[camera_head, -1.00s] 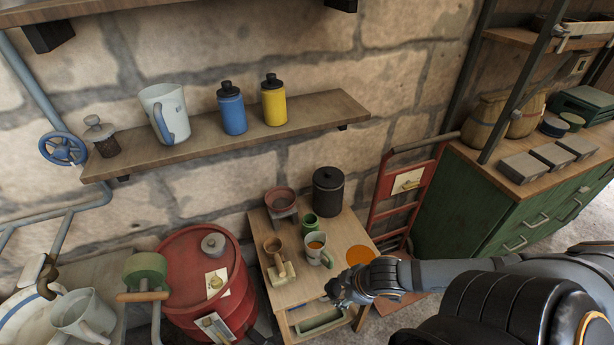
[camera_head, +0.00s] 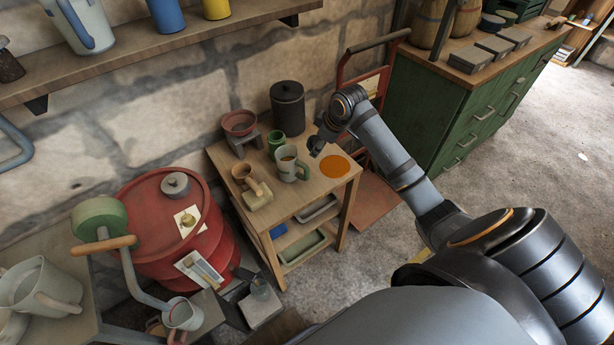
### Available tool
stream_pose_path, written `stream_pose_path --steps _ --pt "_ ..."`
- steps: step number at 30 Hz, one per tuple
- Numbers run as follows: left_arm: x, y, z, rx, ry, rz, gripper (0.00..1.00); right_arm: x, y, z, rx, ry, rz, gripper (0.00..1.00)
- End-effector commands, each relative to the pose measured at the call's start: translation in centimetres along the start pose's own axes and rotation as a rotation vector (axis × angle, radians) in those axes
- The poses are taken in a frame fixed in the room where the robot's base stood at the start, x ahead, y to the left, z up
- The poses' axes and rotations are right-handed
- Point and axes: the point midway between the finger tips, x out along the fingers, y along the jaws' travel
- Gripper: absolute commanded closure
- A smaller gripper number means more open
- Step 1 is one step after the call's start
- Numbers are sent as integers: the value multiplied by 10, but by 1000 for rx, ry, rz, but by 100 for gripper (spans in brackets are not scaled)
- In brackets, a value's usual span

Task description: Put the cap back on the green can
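A small green can (camera_head: 276,140) stands upright with an open top on the small wooden table (camera_head: 305,196), between the red bowl and the dark lidded canister. I cannot make out a separate cap for it. My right gripper (camera_head: 317,145) is over the table's back right, to the right of the green can and the light mug, apart from the can. Its fingers are small and dark, so I cannot tell whether they are open or hold anything. My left gripper is not in view.
A light mug (camera_head: 289,164) with orange-brown contents stands just in front of the can. A flat orange disc (camera_head: 335,166) lies at right. A red drum (camera_head: 165,232) stands left.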

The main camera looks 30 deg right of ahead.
Motion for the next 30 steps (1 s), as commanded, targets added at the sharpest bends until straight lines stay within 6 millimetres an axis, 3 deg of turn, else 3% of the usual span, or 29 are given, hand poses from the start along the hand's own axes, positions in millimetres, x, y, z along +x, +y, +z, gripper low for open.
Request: stream_pose_path --steps 3,8,15,23,30 --pt "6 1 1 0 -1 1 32 1 -1 -12 -23 6 -10 64" --pt "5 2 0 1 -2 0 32 5 0 -12 -28 3 -15 64" --pt "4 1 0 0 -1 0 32 47 -10 6 -26 2 -14 64" --pt "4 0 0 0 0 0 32 59 -12 11 -28 4 -10 64" --pt "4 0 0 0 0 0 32 90 -19 24 -27 2 -11 64"
